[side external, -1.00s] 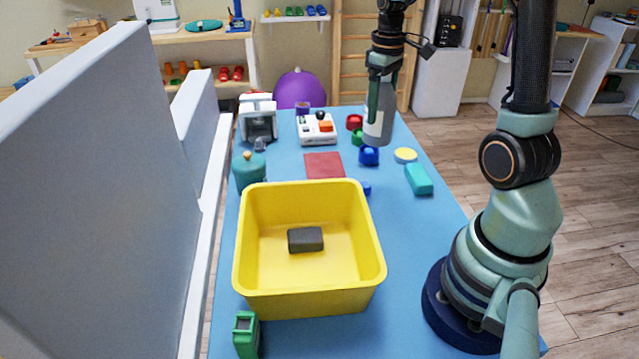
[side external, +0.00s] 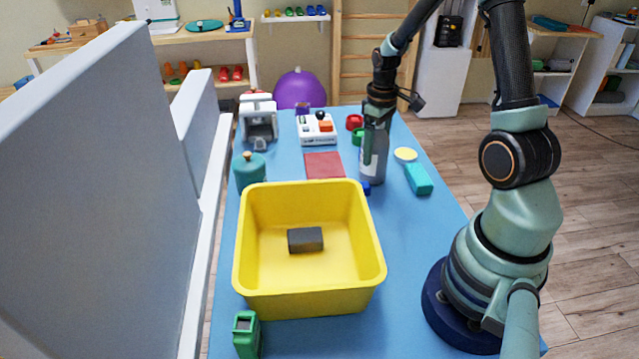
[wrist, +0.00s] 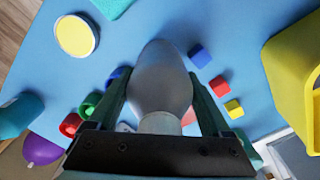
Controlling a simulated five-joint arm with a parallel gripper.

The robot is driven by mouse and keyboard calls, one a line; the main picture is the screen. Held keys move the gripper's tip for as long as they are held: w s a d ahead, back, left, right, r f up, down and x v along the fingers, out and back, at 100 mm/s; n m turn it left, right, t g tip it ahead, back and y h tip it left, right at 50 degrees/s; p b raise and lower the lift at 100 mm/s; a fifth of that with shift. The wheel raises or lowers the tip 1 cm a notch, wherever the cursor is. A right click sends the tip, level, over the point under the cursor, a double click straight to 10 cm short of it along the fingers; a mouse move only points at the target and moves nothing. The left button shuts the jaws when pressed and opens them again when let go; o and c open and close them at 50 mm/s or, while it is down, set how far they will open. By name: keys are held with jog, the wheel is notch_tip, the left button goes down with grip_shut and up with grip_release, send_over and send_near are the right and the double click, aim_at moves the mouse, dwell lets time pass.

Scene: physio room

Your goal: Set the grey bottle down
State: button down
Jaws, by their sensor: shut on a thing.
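The grey bottle (side external: 374,160) is upright in my gripper (side external: 376,122), over the right part of the blue table, behind the yellow bin's far right corner. Its base is at or close to the tabletop; I cannot tell whether it touches. In the wrist view, the fingers of my gripper (wrist: 160,108) are closed on both sides of the grey bottle (wrist: 160,75), around its upper part. The bottle hides the blue cup behind it in the side view.
A small blue block (side external: 365,187) is close to the bottle's base. The yellow bin (side external: 250,215) holds a dark block (side external: 305,239). A red mat (side external: 323,165) lies left of the bottle; a yellow-topped disc (side external: 405,154) and teal block (side external: 419,179) lie right.

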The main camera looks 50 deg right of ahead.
grip_release()
jog(key=shift+f, duration=0.15)
notch_tip(320, 180, up, 11)
jog(key=shift+r, duration=0.15)
jog(key=shift+a+r, duration=0.15)
jog(key=shift+r, duration=0.4)
jog(key=s+a+r+t, duration=0.2)
jog(key=a+r, duration=0.1)
jog(key=a, duration=0.7)
jog(key=s+a+r+t, duration=0.2)
jog(key=a+r+t, duration=0.1)
jog(key=a, duration=0.7)
jog(key=shift+a+r+t, duration=0.2)
jog(key=shift+a+t, duration=0.1)
